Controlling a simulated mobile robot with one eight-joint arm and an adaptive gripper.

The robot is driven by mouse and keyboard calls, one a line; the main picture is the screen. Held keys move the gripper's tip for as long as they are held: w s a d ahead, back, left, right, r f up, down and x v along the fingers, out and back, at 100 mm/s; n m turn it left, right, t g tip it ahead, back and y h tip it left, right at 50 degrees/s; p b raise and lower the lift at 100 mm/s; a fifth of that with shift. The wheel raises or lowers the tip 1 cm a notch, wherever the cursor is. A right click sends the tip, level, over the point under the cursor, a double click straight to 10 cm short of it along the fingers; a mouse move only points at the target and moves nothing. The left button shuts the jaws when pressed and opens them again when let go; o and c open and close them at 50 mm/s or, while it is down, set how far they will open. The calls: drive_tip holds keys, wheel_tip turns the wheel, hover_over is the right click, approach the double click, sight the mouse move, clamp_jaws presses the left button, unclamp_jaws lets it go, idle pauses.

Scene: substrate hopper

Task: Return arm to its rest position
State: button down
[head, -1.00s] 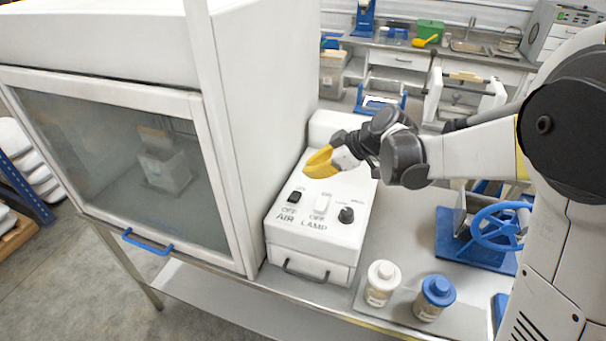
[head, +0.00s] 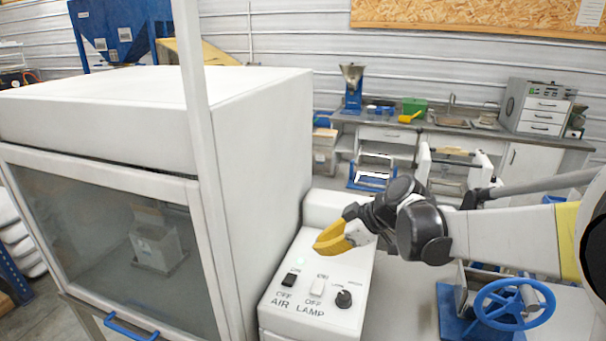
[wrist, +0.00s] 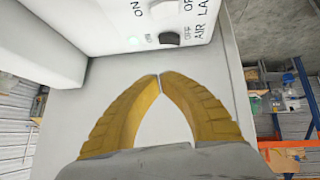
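My gripper (head: 322,246) has yellow fingers and hangs above the white control box, behind its switches. In the wrist view my gripper (wrist: 160,76) has its fingertips together, with nothing between them. The control box (head: 312,318) carries a black AIR switch (head: 289,280), a white LAMP switch (head: 317,287) and a black knob (head: 343,299). My arm reaches in from the right.
A white cabinet with a closed glass front (head: 110,240) and blue handle (head: 130,328) stands left of the box. A blue handwheel device (head: 500,310) stands on the bench at right, below my arm. A counter with drawers (head: 388,140) is at the back.

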drive_tip(key=s+d+f+m+h+b, duration=0.2)
drive_tip(key=s+d+f+m+b, duration=0.1)
drive_tip(key=s, duration=0.5)
drive_tip(key=s+d+f+m+t+h+b, duration=0.1)
drive_tip(key=s+d+f+m+h+b, duration=0.2)
drive_tip(key=s, duration=0.5)
drive_tip(key=s+d+f+m+t+h+b, duration=0.1)
drive_tip(key=s+d+f+m+h+b, duration=0.1)
drive_tip(key=s+d+f+m+b, duration=0.3)
drive_tip(key=shift+s+d+f+m+h+b, duration=0.35)
drive_tip(key=shift+s+d+m, duration=0.45)
drive_tip(key=shift+s+m, duration=0.75)
drive_tip(key=shift+r, duration=0.1)
